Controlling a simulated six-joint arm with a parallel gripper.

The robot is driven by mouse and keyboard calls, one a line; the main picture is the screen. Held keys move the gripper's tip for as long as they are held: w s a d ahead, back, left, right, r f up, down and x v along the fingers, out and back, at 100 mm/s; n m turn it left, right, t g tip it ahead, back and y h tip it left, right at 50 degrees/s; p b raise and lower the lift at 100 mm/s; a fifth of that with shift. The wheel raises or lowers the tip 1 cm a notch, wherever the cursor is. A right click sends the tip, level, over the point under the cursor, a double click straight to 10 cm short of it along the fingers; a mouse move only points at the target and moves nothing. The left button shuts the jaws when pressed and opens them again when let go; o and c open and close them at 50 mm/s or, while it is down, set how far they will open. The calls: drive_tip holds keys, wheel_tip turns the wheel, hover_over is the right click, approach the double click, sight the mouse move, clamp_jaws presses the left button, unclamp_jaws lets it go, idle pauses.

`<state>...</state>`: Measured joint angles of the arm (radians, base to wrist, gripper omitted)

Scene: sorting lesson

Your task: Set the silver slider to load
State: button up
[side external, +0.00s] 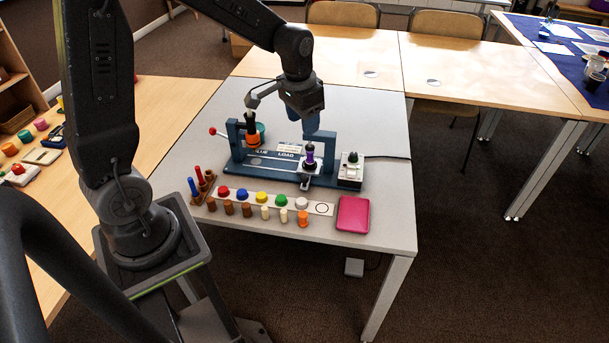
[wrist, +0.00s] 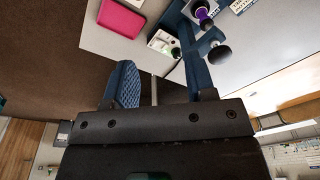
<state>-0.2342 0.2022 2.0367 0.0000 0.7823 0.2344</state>
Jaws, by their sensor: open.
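The blue fixture (side external: 270,171) stands on the grey table, with posts at both ends and a white LOAD label (side external: 286,155) near its middle. A silver piece (side external: 309,166), which looks like the slider, sits at the fixture's right end, below a purple and black upright part (side external: 309,154). The purple part also shows at the top of the wrist view (wrist: 204,12); I cannot make out the slider there. My gripper (side external: 312,125) is above the fixture's right end, apart from the purple part. Its blue fingers (wrist: 157,78) are spread with nothing between them.
A strip (side external: 325,208) with coloured knobs and several pegs lies along the front. An orange and black part (side external: 252,136) stands at the left post. The table behind is clear.

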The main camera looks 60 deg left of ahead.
drive_tip(key=g, duration=0.1)
approach(304, 177)
drive_tip(key=f, duration=0.9)
drive_tip(key=shift+w+a+f, duration=0.15)
drive_tip(key=shift+w+f, duration=0.05)
drive_tip(key=shift+c, duration=0.4)
clamp_jaws()
